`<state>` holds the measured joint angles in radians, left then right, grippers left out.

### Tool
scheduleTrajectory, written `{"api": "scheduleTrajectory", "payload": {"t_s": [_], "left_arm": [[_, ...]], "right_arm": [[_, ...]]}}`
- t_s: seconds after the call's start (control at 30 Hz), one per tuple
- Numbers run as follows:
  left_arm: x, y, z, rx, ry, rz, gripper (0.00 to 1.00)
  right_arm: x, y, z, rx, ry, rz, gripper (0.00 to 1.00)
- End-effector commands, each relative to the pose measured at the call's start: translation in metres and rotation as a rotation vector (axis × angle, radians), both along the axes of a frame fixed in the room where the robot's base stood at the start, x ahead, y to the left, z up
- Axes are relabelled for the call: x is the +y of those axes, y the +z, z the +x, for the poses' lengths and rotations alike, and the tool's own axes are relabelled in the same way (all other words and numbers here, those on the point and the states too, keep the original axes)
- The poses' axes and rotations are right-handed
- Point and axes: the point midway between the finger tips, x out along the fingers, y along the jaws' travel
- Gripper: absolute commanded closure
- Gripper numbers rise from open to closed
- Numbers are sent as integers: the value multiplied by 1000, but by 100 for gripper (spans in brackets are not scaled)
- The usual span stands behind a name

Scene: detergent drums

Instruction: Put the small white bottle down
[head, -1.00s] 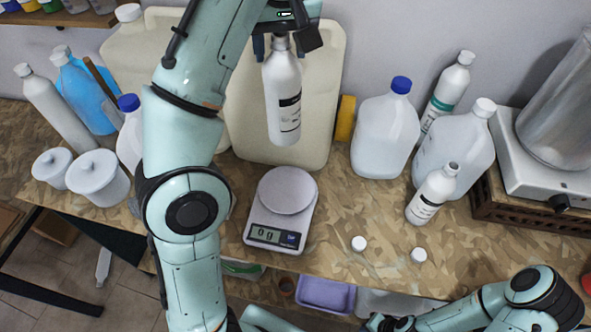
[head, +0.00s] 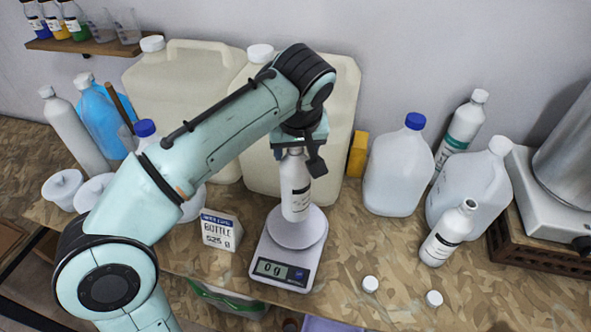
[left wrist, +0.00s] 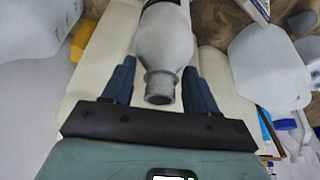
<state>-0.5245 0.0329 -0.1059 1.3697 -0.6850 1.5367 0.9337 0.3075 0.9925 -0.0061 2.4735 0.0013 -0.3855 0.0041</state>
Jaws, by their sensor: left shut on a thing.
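The small white bottle (head: 295,188) with a dark-printed label is upright in the head view, its base right over the round pan of the white scale (head: 285,274). I cannot tell whether it touches the pan; the display seems to read 0. My left gripper (head: 297,152) is shut on the bottle's neck from above. In the left wrist view the bottle (left wrist: 163,50) is between the two dark fingers (left wrist: 160,85), its open mouth towards the camera. My right gripper is out of view.
A card marked BOTTLE (head: 220,230) stands left of the scale. A similar uncapped bottle (head: 448,232) and two white caps (head: 370,284) are to the right. Large cream drums (head: 340,120) stand close behind. A blue-capped jug (head: 397,170) is at the right. Bare bench lies between scale and caps.

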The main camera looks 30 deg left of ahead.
Motion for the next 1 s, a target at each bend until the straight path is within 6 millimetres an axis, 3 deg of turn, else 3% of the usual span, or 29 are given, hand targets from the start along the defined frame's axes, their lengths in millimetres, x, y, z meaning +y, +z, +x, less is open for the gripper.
{"api": "scheduleTrajectory", "payload": {"t_s": [0.17,0.43,0.87,0.9,0.97,1.0], "left_arm": [[0,-11,1,-5,0,1,100],[0,-47,1,-4,0,0,100],[0,-52,1,-5,0,0,100],[0,-52,1,-3,1,1,32],[0,-52,1,-3,1,1,16],[0,-52,1,-3,1,1,16]], "right_arm": [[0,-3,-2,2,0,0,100],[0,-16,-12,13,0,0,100],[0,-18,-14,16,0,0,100],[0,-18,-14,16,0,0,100],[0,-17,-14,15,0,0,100],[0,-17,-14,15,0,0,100]]}}
